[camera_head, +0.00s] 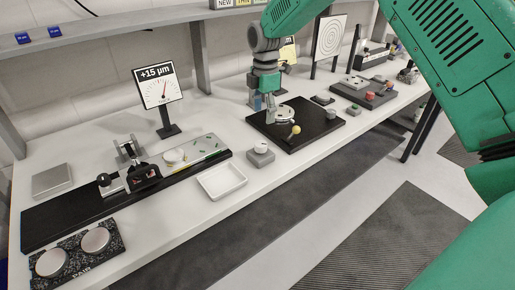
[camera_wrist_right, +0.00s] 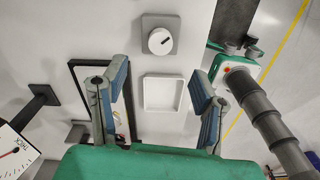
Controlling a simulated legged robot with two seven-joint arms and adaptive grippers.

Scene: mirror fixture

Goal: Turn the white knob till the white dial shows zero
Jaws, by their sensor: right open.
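The white knob (camera_head: 261,148) sits on a small grey block on the white bench, right of the white tray. In the right wrist view the knob (camera_wrist_right: 160,41) shows from above with a dark pointer mark, beyond the fingertips. The white dial (camera_head: 157,87) stands on a black post at the back; its sign reads +15 µm and its red needle leans right of upright. Part of a dial (camera_wrist_right: 14,152) shows at the lower left of the right wrist view. My right gripper (camera_head: 263,112) is open and empty, above the bench behind the knob.
The empty white tray (camera_head: 202,187) lies left of the knob. A dark board (camera_head: 312,135) with a white disc and a yellow ball lies close behind it. A long black base (camera_head: 60,217) carries a fixture at the left. Another knob (camera_head: 354,109) stands farther right.

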